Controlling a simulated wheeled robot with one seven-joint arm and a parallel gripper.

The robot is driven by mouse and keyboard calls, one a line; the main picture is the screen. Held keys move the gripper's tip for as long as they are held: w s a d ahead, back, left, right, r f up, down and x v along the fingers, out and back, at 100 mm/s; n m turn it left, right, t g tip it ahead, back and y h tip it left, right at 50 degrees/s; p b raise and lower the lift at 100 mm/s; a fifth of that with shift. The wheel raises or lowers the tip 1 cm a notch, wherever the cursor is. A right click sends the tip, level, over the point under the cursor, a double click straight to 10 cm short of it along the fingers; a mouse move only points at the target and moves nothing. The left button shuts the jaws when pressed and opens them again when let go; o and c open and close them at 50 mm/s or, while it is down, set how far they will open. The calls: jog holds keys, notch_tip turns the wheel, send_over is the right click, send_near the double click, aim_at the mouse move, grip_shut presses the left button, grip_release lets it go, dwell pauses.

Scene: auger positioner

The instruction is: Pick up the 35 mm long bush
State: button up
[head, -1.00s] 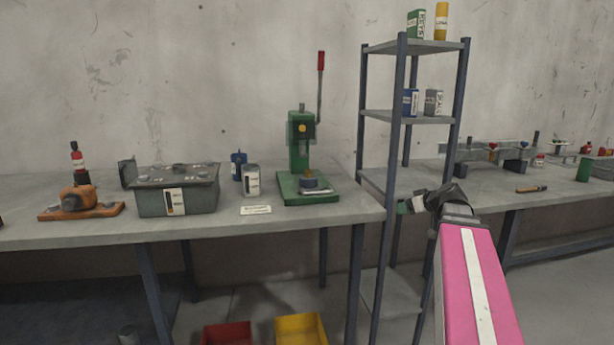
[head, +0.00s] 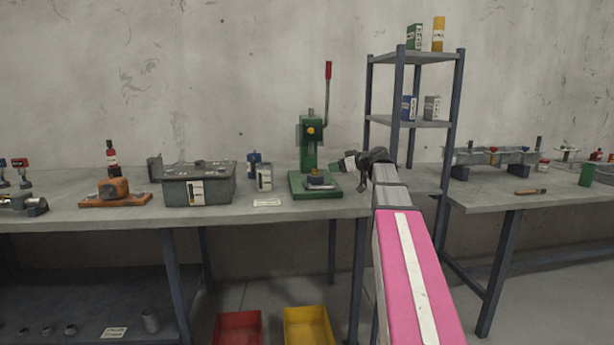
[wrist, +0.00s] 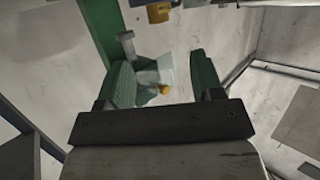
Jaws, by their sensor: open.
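My gripper (head: 343,164) is raised in front of the green press, near its base in the head view. In the wrist view my gripper (wrist: 163,82) shows two green fingers spread apart with nothing between them. Several small grey cylindrical parts (head: 70,329) stand on the lower shelf at the bottom left, with a taller grey cylinder (head: 150,320) to their right. Any of these may be bushes; I cannot tell which is 35 mm long. A white label (head: 115,333) lies between them. My gripper is far from them.
The bench (head: 270,213) carries the green press (head: 310,150), a grey box (head: 200,188), an orange fixture (head: 115,192) and small cans. A rack (head: 415,124) stands right of the press. Red (head: 238,328) and yellow (head: 308,326) bins sit below. A second bench (head: 500,200) is at right.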

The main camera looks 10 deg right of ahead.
aim_at(317, 169)
jog(key=x, duration=0.9)
jog(key=shift+w+a+f, duration=0.15)
jog(key=shift+w, duration=0.15)
jog(key=c, duration=1)
